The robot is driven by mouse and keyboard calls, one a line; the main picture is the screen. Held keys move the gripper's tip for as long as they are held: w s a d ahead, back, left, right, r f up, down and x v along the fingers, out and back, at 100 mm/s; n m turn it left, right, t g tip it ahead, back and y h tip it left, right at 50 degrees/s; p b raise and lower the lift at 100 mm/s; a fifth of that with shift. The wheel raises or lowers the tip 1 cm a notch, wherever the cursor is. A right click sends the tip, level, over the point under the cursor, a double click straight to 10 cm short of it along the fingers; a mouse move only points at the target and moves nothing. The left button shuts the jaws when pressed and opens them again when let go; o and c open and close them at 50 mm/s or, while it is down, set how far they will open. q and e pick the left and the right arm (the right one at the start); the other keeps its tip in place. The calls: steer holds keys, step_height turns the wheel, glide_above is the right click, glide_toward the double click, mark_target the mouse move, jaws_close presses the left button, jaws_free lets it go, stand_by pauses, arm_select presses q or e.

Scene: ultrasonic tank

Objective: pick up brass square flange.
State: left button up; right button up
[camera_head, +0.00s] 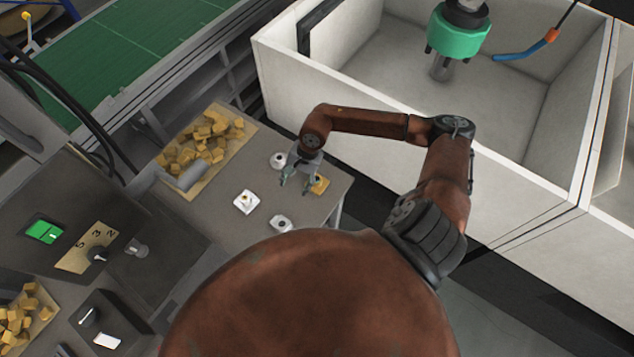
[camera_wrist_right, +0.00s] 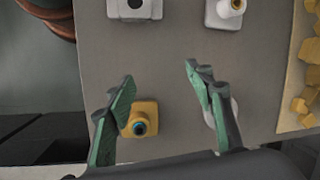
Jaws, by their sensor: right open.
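The brass square flange (camera_head: 319,185) lies near the right edge of the grey table, just to the right of my right gripper (camera_head: 295,183). In the right wrist view the yellow brass flange (camera_wrist_right: 143,112) has a round hub with a dark teal centre. My right gripper (camera_wrist_right: 160,78) is open and empty there, with its green-padded fingers apart. The flange appears between them, much closer to the left finger, which overlaps its edge. I cannot tell whether they touch. My left gripper is not in view.
White fittings stand near the flange: one with a brass centre (camera_head: 246,202), a grey-white one (camera_head: 281,223) and a round one (camera_head: 279,160) beside the gripper. A tray of brass blocks (camera_head: 180,185) lies left. A large white tank (camera_head: 300,100) stands behind the table.

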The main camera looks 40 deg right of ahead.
mark_target(316, 178)
steer(key=d+h, duration=0.1)
steer(key=d, duration=0.2)
steer(key=d+n+h, duration=0.1)
steer(key=d, duration=0.2)
steer(key=d+h, duration=0.1)
steer(key=d, duration=0.2)
steer(key=shift+d+f+g, duration=0.25)
steer(key=shift+f+g, duration=0.1)
steer(key=shift+g, duration=0.05)
steer(key=shift+s+d+f, duration=0.1)
steer(key=shift+f, duration=0.25)
step_height(316, 178, down, 7)
steer(key=shift+r+p, duration=0.1)
steer(key=shift+p, duration=0.95)
steer(key=shift+a, duration=0.2)
steer(key=shift+c, duration=0.3)
jaws_close()
steer(key=shift+w+r, duration=0.1)
steer(key=shift+w, duration=0.1)
